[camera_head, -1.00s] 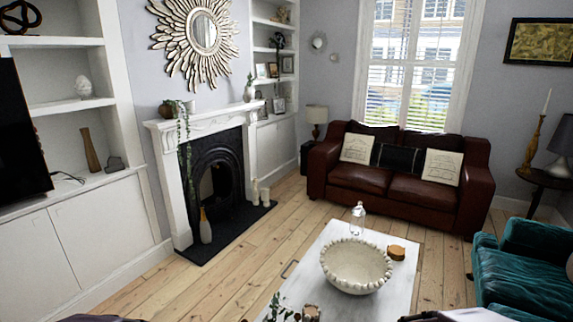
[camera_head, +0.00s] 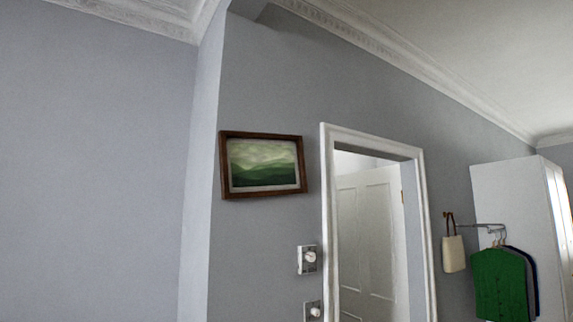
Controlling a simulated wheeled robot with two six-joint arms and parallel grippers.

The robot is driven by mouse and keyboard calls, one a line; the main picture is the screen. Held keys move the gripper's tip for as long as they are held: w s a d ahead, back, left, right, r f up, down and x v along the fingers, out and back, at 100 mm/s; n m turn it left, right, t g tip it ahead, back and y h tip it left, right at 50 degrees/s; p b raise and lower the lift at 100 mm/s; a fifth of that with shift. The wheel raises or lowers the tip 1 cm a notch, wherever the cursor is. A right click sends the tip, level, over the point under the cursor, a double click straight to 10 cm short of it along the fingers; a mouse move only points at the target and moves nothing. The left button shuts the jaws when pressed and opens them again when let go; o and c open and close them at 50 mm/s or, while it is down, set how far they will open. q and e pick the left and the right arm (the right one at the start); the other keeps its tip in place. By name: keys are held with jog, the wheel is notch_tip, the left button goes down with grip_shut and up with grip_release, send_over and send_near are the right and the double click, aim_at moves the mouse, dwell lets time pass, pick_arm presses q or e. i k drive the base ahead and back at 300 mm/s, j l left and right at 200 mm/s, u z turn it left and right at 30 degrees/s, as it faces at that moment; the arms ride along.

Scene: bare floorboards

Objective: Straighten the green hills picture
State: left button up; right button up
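The green hills picture (camera_head: 263,163) hangs on the grey wall, left of a doorway. It has a dark brown wooden frame, a pale mat and an image of green hills under a cloudy sky. In this view its edges do not run level with the picture, but the camera itself looks tilted, so I cannot tell its exact tilt. Neither of my grippers shows in the head view.
A white-framed doorway (camera_head: 327,230) with a white panelled door (camera_head: 368,240) stands right of the picture. Two wall switches (camera_head: 307,259) sit below it. A rail (camera_head: 480,226) with a bag and jackets (camera_head: 500,285) and a white cupboard (camera_head: 515,200) are at right.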

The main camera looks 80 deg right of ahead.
aim_at(252, 165)
jog(key=z, duration=2.8)
